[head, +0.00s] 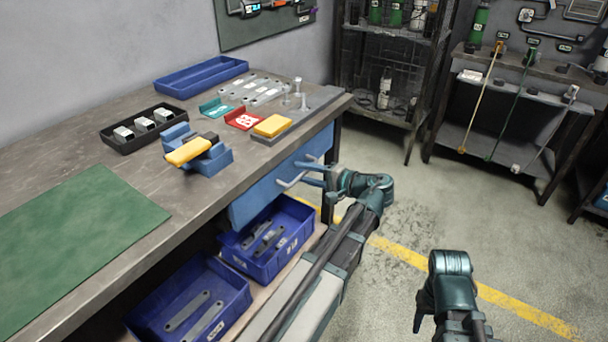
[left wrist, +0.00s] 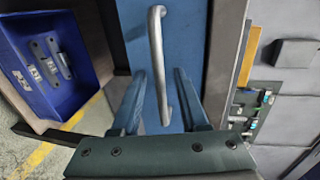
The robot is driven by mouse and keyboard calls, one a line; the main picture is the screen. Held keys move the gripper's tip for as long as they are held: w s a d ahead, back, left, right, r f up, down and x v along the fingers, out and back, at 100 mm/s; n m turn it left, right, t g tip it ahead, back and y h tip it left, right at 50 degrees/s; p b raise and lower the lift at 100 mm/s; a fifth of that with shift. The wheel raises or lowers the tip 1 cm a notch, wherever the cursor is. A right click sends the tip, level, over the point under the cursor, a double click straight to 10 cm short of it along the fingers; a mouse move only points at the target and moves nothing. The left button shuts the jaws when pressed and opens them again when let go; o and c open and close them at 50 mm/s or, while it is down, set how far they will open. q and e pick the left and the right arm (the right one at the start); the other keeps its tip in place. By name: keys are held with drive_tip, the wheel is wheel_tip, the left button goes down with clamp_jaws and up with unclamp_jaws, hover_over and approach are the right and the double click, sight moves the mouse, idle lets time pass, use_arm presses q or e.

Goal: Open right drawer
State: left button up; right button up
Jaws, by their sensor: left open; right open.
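The blue drawer front (head: 262,195) sits under the right end of the workbench and looks flush with it. Its metal bar handle (head: 289,183) stands out from the front. My left gripper (head: 308,173) is open at the handle. In the left wrist view the handle (left wrist: 157,45) runs between the two open fingers of the gripper (left wrist: 160,73), with the blue drawer front (left wrist: 185,40) behind. I cannot tell whether the fingers touch the bar. My right gripper (head: 424,318) hangs empty over the floor, away from the bench, its fingertips partly hard to see.
The workbench top (head: 60,185) carries a green mat (head: 80,240), a black tray (head: 118,136), a blue tray (head: 185,82) and a blue-yellow fixture (head: 210,160). Blue bins (head: 285,255) with brackets stand on the lower shelf. Floor to the right is clear.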

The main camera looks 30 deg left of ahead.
use_arm(q)
drive_tip(key=shift+a, duration=0.15)
clamp_jaws()
idle(1.4)
